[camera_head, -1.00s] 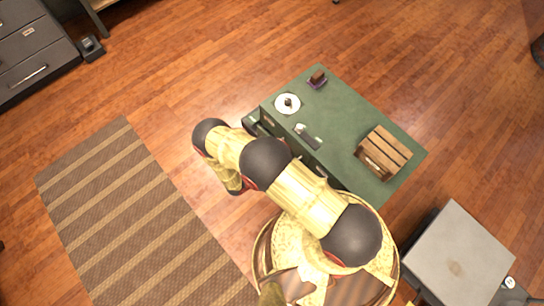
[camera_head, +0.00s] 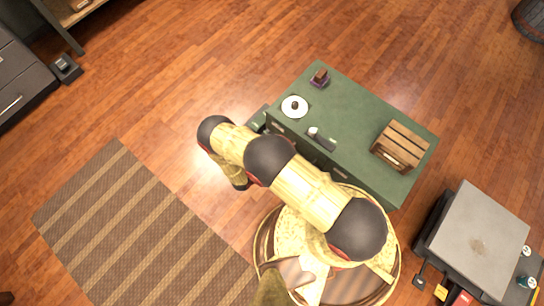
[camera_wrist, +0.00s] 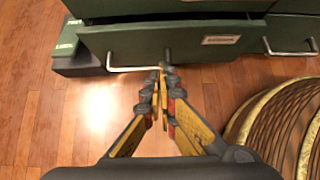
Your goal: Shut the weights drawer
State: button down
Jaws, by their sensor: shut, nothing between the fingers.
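The green cabinet (camera_head: 352,112) stands right of my arm in the head view. A green drawer part (camera_head: 258,118) sticks out from its left end, partly hidden by my arm. In the wrist view a green drawer front (camera_wrist: 190,45) with a metal bar handle (camera_wrist: 135,69) and a small label spans the top; I cannot read which drawer is the weights drawer. A green and dark piece (camera_wrist: 70,45) juts out at its left. My gripper (camera_wrist: 162,70) is shut and empty, its tips by the handle's right end; contact is unclear. My arm hides it in the head view.
On the cabinet top are a wooden crate (camera_head: 402,145), a white plate (camera_head: 294,106) and small items. A grey-topped unit (camera_head: 480,235) stands at lower right. A striped rug (camera_head: 140,225) lies left. Open wood floor surrounds the cabinet. A round woven basket-like shape (camera_wrist: 275,120) is at right in the wrist view.

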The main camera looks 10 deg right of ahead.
jog(key=b+x, duration=0.1)
jog(key=x, duration=0.2)
jog(key=r+b+x, duration=0.1)
jog(key=x, duration=0.2)
jog(key=w+d+b+x, duration=0.1)
jog(key=b+x, duration=0.1)
jog(key=x, duration=0.2)
jog(key=shift+s+r, duration=0.1)
jog(key=shift+r, duration=0.1)
jog(key=shift+w+d+r, duration=0.1)
jog(key=shift+w+d, duration=0.25)
jog(key=shift+d, duration=0.1)
